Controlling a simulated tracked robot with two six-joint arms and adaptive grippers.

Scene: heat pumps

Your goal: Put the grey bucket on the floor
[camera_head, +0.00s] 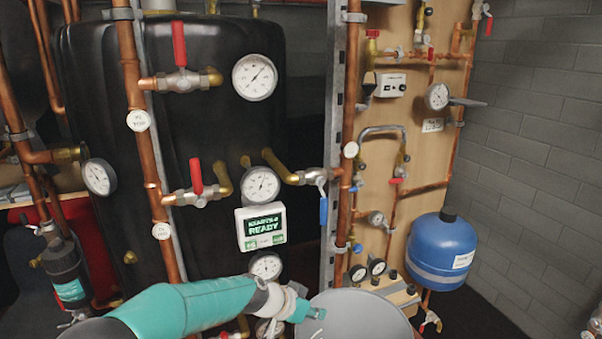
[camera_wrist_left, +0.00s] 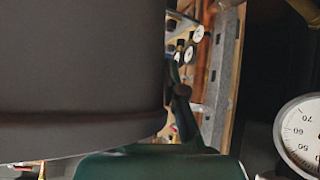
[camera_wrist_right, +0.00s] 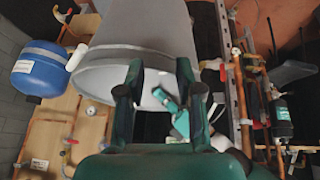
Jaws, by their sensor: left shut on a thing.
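The grey bucket (camera_head: 355,318) is at the bottom centre of the head view, cut off by the lower edge. My left gripper (camera_head: 308,311) is at its left rim and is shut on it. In the left wrist view the bucket's grey wall (camera_wrist_left: 80,70) fills the left half, beside a green finger. In the right wrist view the bucket (camera_wrist_right: 150,30) is in front of my right gripper (camera_wrist_right: 160,85). The right gripper's fingers are apart with nothing held between them; whether they touch the bucket I cannot tell. It is out of the head view.
A black tank (camera_head: 100,130) with copper pipes, valves and gauges stands behind on the left. A wooden panel (camera_head: 415,215) with pipework is behind the bucket. A blue vessel (camera_head: 440,252) is to its right, near a grey block wall (camera_head: 545,140). Little floor shows.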

